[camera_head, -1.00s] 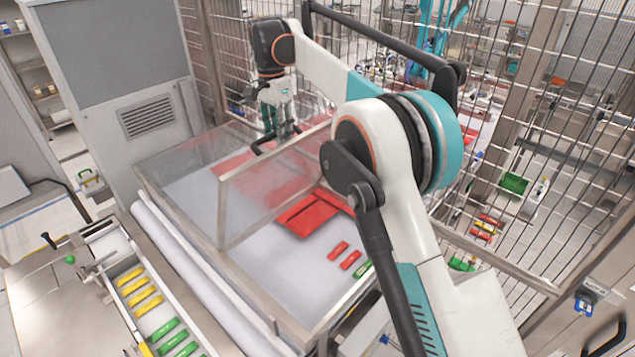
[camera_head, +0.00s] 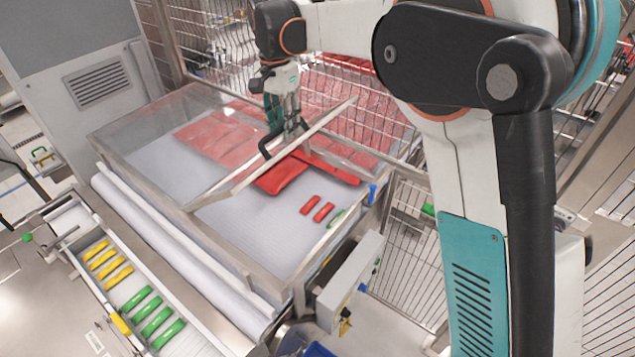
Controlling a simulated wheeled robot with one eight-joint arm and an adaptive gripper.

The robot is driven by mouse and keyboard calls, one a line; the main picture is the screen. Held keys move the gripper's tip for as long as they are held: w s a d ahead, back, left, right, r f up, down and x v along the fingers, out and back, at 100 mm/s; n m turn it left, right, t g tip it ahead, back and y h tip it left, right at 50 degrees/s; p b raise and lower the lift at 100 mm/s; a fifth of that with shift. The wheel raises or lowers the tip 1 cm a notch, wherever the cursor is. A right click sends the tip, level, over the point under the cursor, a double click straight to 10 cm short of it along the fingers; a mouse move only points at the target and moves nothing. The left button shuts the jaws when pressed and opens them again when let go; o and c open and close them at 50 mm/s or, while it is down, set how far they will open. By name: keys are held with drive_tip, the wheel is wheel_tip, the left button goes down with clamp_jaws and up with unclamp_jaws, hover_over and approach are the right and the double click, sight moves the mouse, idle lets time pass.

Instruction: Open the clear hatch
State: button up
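The clear hatch (camera_head: 232,187) is a see-through panel with a pale metal rim, over the machine's white bed. It stands raised at a tilt, its rim running diagonally from lower left to upper right. Red packages show through and beside it. My gripper (camera_head: 286,140) is at the hatch's rim, pointing down, with its two dark fingers spread apart. One finger is near the rim's middle; whether it touches the rim I cannot tell. Nothing shows between the fingers.
A conveyor tray (camera_head: 72,236) with yellow and green packs runs along the front left. A grey cabinet (camera_head: 75,50) stands at the back left, and a wire fence (camera_head: 215,35) behind. A grey control box (camera_head: 347,282) juts out at the machine's front right corner.

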drive_tip(key=s+d+f+b, duration=0.4)
drive_tip(key=s+d+f, duration=0.2)
drive_tip(key=f, duration=0.6)
drive_tip(key=shift+d, duration=0.9)
drive_tip(key=shift+s+d+f+b, duration=0.1)
drive_tip(key=shift+b, duration=0.25)
